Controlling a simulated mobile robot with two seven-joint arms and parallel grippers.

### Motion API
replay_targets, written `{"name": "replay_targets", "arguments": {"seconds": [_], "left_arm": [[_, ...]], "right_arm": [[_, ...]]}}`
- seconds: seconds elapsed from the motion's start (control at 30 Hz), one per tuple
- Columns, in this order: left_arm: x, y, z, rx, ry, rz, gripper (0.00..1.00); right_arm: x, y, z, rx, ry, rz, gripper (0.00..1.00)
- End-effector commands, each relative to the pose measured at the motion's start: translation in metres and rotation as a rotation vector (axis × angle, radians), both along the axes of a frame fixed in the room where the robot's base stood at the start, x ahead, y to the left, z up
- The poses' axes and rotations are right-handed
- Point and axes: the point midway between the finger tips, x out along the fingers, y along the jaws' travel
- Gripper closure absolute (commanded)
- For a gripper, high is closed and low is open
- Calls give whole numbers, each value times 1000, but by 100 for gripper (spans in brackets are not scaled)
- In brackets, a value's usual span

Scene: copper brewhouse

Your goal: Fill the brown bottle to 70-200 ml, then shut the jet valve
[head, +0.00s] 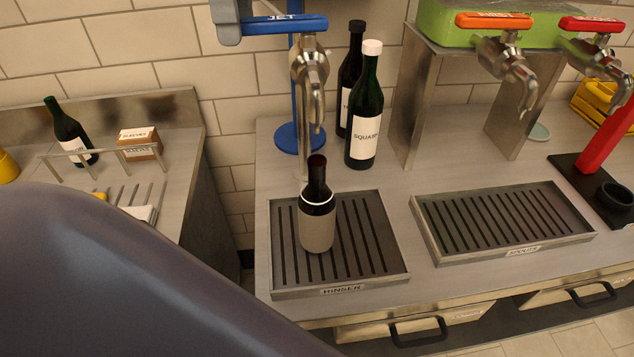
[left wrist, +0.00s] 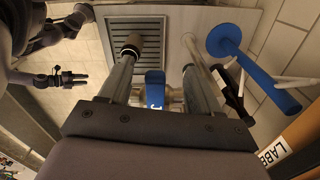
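The brown bottle (head: 317,225) stands upright on the rinser tray (head: 284,290), its open mouth below the spout of the jet tap (head: 311,75). It has a pale band around it; I cannot make out the liquid level or any flow. The tap's blue lever (head: 270,25) points left. My left gripper (head: 230,22) is at the lever's left end, partly cut off by the top edge. In the left wrist view its fingers are apart, with the blue lever (left wrist: 154,88) between them. My right gripper (left wrist: 70,79) is small and far off there, away from the tray.
A squash bottle (head: 365,120) and another dark bottle stand behind the tray. A blue stand (head: 297,138) is at the wall. To the right are a second tray (head: 430,236) and taps with orange (head: 494,20) and red (head: 592,24) levers. My arm covers the lower left.

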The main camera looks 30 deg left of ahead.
Motion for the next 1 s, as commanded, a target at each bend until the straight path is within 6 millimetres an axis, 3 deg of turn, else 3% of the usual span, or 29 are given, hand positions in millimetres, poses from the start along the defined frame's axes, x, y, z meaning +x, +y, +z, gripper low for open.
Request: {"name": "replay_targets", "arguments": {"seconds": [0.03, 0.1, 0.43, 1.0], "left_arm": [[0, 0, 0, 0, 1, 0, 20], [-1, 0, 0, 0, 2, 1, 4], [-1, 0, 3, 1, 4, 2, 4], [-1, 0, 66, 0, 4, 2, 4]], "right_arm": [[0, 0, 0, 0, 0, 0, 57], [0, 0, 0, 0, 0, 0, 57], [0, 0, 0, 0, 0, 0, 57], [0, 0, 0, 0, 0, 0, 57]]}}
